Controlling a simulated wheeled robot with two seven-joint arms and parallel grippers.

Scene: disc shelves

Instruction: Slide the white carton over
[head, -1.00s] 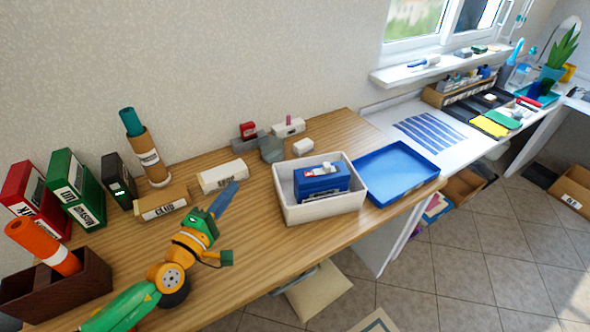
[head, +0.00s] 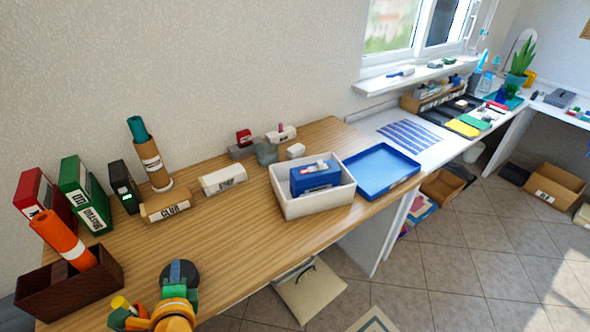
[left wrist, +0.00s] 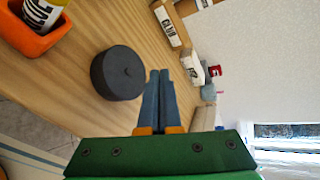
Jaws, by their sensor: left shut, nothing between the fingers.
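A white carton (head: 223,179) with dark lettering lies on the wooden table, right of the brown carton (head: 165,207). It also shows in the left wrist view (left wrist: 193,68), beyond the fingertips and apart from them. My left gripper (head: 177,268) is low in the head view, nearer the table's front edge than the carton. In the left wrist view its blue-grey fingers (left wrist: 152,76) are together, with nothing between them. My right gripper is not in view.
A dark round disc (left wrist: 118,73) lies on the table beside my left fingers. Grey blocks (head: 265,152) stand behind the white carton, and a white bin (head: 314,209) holding a blue box stands to its right. Bare wood lies in front of the carton.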

